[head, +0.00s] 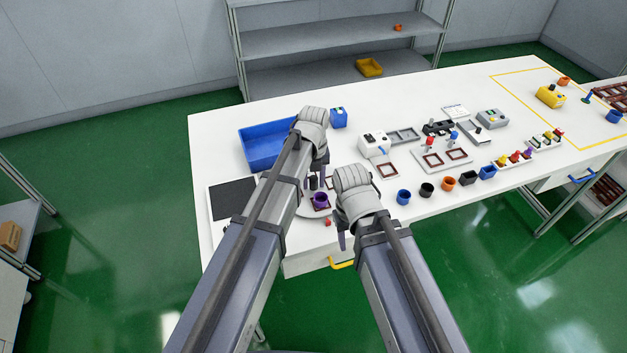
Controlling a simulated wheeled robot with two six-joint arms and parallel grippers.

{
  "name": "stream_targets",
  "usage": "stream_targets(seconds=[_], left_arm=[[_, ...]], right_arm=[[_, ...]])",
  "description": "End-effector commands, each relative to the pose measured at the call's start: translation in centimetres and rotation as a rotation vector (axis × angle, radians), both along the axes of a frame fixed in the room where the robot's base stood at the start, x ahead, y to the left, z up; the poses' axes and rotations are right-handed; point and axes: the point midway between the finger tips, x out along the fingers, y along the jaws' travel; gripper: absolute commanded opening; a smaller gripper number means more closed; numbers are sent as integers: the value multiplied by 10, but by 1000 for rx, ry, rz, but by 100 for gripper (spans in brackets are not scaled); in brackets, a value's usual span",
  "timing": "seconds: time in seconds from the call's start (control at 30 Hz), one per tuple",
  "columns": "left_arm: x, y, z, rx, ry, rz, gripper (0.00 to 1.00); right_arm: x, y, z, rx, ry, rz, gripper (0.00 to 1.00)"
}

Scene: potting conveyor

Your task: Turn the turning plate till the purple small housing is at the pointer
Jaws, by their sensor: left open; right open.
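The turning plate (306,212) is a pale disc near the table's front left edge, largely hidden behind my two arms. A purple small housing (321,201) sits on its front part, between my grippers. A dark piece shows just behind the housing. A small red piece (327,222) lies at the plate's front edge; I cannot tell for sure whether it is the pointer. My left gripper (316,176) is open above the back of the plate, behind the purple housing. My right gripper (345,236) is open at the plate's front right, near the table edge.
A blue tray (262,160) and a dark mat (232,199) lie left of the plate. Blue, black and orange housings (404,196) stand in a row to the right along the front edge. A white device (374,145) stands behind right.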

Motion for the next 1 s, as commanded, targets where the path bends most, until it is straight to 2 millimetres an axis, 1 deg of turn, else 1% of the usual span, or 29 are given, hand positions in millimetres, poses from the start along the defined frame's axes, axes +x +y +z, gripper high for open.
stream_targets(seconds=[0.17, 0.27, 0.7, 0.83, 1.0], left_arm=[[0, 0, 7, -1, 0, 0, 45], [0, 0, 16, -1, 0, 0, 45], [0, 0, 72, 0, 0, 0, 45], [0, 0, 79, 0, 0, 0, 45], [0, 0, 78, 0, 0, 0, 45]], right_arm=[[0, 0, 8, 0, 0, 0, 50], [0, 0, 16, 0, 0, 0, 50], [0, 0, 72, 0, 0, 0, 50], [0, 0, 78, 0, 0, 0, 50], [0, 0, 78, 0, 0, 1, 50]])
